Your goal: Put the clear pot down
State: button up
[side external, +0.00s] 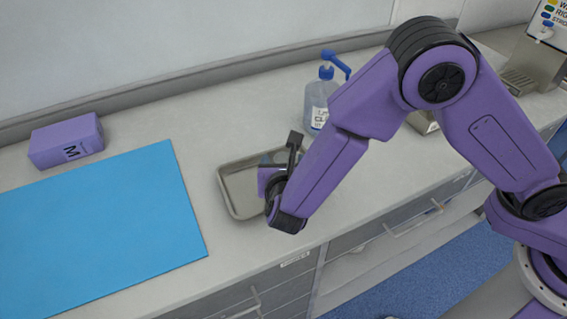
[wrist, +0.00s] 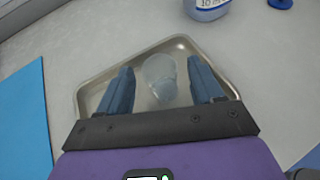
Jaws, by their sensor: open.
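The clear pot (wrist: 160,77) sits inside the shallow metal tray (wrist: 178,44), seen between my gripper's fingers in the wrist view. My gripper (wrist: 160,83) is open, with one blue-grey finger on each side of the pot and gaps showing between them. In the side view my gripper (side external: 272,160) is low over the metal tray (side external: 237,207). The pot is mostly hidden there behind my gripper and wrist.
A pump bottle (side external: 317,103) with a blue top stands behind the tray. A blue mat (side external: 95,230) lies to the left, with a purple box (side external: 66,141) behind it. A metal dispenser (side external: 535,55) stands at the far right. The counter between mat and tray is clear.

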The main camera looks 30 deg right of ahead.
jog(key=v, duration=1.2)
jog(key=shift+f, duration=0.1)
jog(key=s+d+r+m+g, duration=0.1)
jog(key=d+m+g, duration=0.25)
jog(key=d, duration=0.55)
jog(key=s+d+r+m+g, duration=0.1)
jog(key=d+r+m+g, duration=0.15)
jog(key=d+m, duration=0.4)
jog(key=s+d+r+m+g+y, duration=0.1)
jog(key=s+d+m+g+y, duration=0.4)
jog(key=s+d, duration=0.9)
jog(key=d+m, duration=0.1)
jog(key=m, duration=0.2)
jog(key=shift+s+d+r+y, duration=0.15)
jog(key=shift+s+d+y, duration=0.25)
